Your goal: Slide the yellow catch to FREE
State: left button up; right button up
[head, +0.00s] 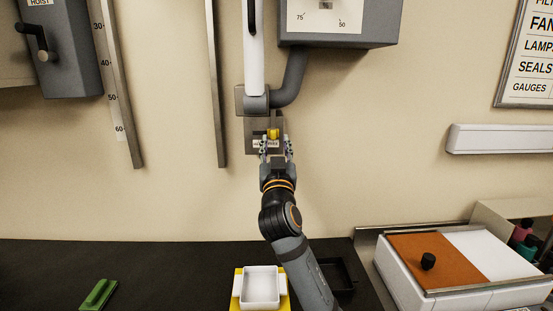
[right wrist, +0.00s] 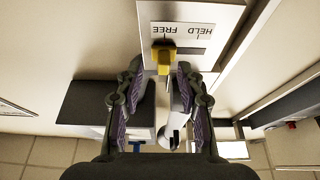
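The yellow catch (head: 273,133) sits on a small grey plate (head: 250,139) on the wall, towards the plate's right side in the head view. In the right wrist view the catch (right wrist: 164,52) stands at the left end of its slot, below the upside-down word FREE; HELD is to the right. My right gripper (head: 276,146) is just below the catch. In the right wrist view the gripper (right wrist: 161,68) is open, its fingertips apart, with the catch ahead of the gap and no clear contact. My left gripper is not in view.
A white lever (head: 253,50) and grey pipe (head: 291,78) are above the plate. A white tray (head: 260,270) on a yellow base, a green block (head: 98,294) and an orange-and-white case (head: 425,260) are below. The wall beside the plate is clear.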

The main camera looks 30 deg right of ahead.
jog(key=v, duration=0.9)
jog(key=shift+s, duration=0.2)
jog(key=shift+a+f, duration=0.1)
